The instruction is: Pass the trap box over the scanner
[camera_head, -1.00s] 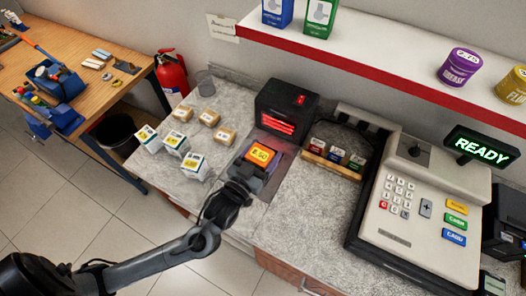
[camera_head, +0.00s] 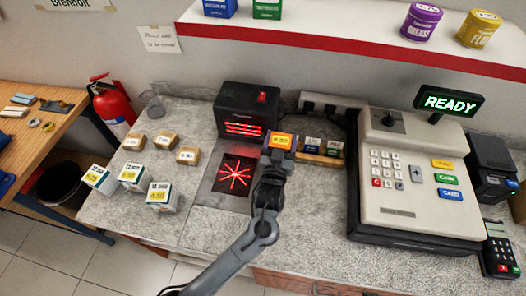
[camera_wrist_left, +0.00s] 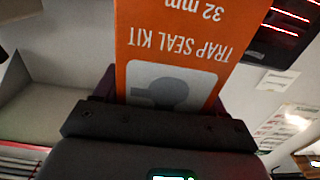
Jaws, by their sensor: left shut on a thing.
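The orange trap box (camera_head: 282,141) has a price label on top in the head view. In the left wrist view the box (camera_wrist_left: 175,45) shows upside-down "TRAP SEAL KIT 32 mm" lettering. My left gripper (camera_head: 276,156) is shut on it and holds it just right of the scanner plate. The scanner has a black upright housing (camera_head: 247,112) with glowing red bars and a flat plate with a red star pattern (camera_head: 235,176). The plate is uncovered. The register display (camera_head: 449,102) reads READY. My right gripper is not in view.
Several white boxes (camera_head: 160,198) and small brown boxes (camera_head: 188,155) stand left of the scanner. A rack of small boxes (camera_head: 322,150) is right behind the held box. The cash register (camera_head: 418,175) fills the right. The front counter (camera_head: 310,220) is clear.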

